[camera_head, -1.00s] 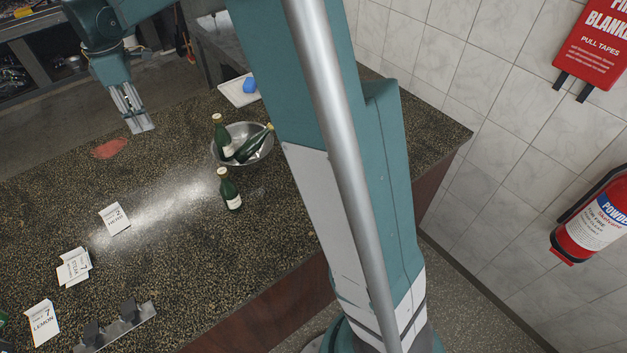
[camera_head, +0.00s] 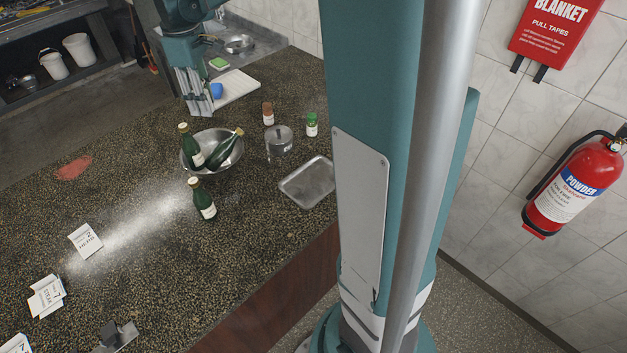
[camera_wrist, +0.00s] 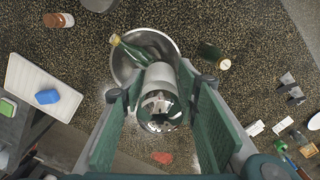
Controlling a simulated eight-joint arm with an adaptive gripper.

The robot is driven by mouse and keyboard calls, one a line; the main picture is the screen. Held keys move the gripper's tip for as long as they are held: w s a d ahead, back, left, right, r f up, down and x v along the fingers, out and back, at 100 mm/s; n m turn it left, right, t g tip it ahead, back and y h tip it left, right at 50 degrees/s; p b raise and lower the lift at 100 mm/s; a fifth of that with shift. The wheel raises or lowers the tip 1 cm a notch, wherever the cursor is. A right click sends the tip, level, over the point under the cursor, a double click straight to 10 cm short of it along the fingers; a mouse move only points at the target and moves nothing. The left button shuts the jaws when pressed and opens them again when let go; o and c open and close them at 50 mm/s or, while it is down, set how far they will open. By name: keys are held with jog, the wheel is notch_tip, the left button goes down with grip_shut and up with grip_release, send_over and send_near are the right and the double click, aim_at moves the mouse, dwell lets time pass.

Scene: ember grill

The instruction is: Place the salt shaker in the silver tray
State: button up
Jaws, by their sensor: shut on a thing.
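The salt shaker (camera_wrist: 160,110), with a shiny metal cap and pale body, is held between the two fingers of my gripper (camera_wrist: 164,90) in the wrist view. In the head view my gripper (camera_head: 198,103) hangs above the counter, behind the steel bowl and beside the white board; the shaker cannot be made out there. The silver tray (camera_head: 291,197) is a shallow rectangular tray, empty, lying on the counter to the right of the bowl and well to the right of my gripper.
A steel bowl (camera_head: 234,164) holds green bottles, and another bottle (camera_head: 204,200) stands in front. A metal pot (camera_head: 280,141), a brown jar (camera_head: 268,116) and a green-capped jar (camera_head: 312,126) stand behind the tray. A white board (camera_head: 240,90) carries a blue block (camera_head: 216,90).

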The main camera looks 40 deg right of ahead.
jog(key=s+d+m, duration=0.5)
jog(key=s+d, duration=0.6)
jog(key=d, duration=0.1)
jog(key=m, duration=0.5)
send_over(314, 182)
notch_tip(314, 182, down, 20)
jog(key=shift+r, duration=0.25)
jog(key=shift+f, duration=2.9)
jog(key=shift+f, duration=0.15)
jog(key=shift+f+b, duration=0.3)
jog(key=shift+f, duration=1.65)
jog(key=shift+f, duration=0.15)
